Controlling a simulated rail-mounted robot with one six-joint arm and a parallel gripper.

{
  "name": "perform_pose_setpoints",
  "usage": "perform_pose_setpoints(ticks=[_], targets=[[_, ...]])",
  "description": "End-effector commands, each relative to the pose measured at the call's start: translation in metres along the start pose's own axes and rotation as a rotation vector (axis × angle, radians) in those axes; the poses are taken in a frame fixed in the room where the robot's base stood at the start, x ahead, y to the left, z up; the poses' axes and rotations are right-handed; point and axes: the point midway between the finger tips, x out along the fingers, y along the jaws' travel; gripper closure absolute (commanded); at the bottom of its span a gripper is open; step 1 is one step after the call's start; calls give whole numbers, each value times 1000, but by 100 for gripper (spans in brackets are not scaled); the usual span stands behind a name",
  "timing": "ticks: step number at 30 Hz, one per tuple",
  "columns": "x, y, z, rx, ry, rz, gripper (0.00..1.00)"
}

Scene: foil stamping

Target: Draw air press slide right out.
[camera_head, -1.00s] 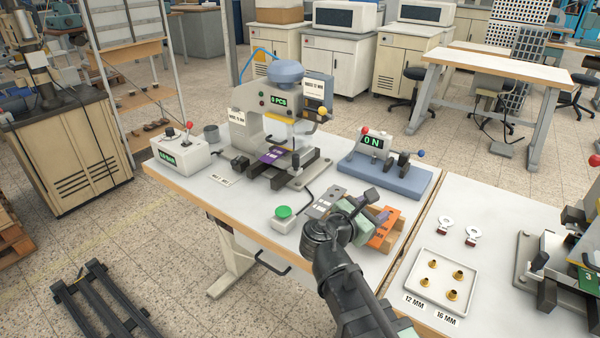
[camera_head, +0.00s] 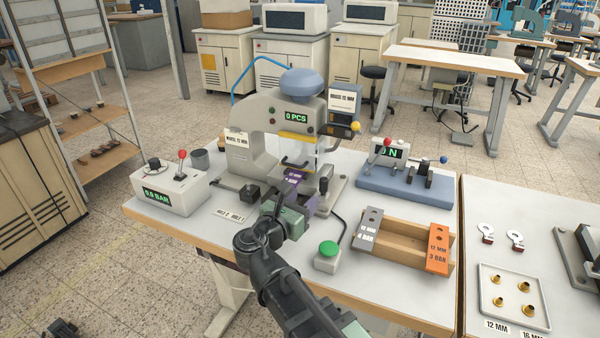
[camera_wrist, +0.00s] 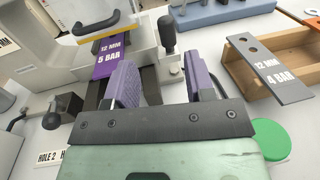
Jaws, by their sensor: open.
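The grey air press (camera_head: 262,128) has a blue dome and a display reading 0 PCS. On its low dark slide lies a purple plate (camera_head: 291,176) marked 12 MM 5 BAR, also in the wrist view (camera_wrist: 112,60). A black knob lever (camera_wrist: 168,34) stands beside the plate, to its right. A black loop handle (camera_wrist: 100,20) shows above the plate. My gripper (camera_wrist: 162,82) is open and empty in front of the press, its fingers apart and pointing toward the plate and knob. In the head view its body partly hides the slide's front.
A wooden holder (camera_head: 400,240) at right carries a grey plate (camera_head: 368,229) and an orange plate (camera_head: 437,247). A green button (camera_head: 328,250) is close right of my arm. A pressure box (camera_head: 170,190) stands left, and a blue-based ON fixture (camera_head: 405,182) behind right.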

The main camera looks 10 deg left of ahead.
Motion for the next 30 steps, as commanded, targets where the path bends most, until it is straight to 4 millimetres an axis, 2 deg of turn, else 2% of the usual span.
perform_pose_setpoints(ticks=[5,8,15,18,22,28,29,30], targets=[[8,0,0,0,0,-3,50],[26,0,0,0,0,-4,50],[83,0,0,0,0,-4,50],[99,0,0,0,0,-3,50],[108,0,0,0,0,-1,50],[108,0,0,0,0,0,50],[108,0,0,0,0,0,52],[108,0,0,0,0,0,58]])
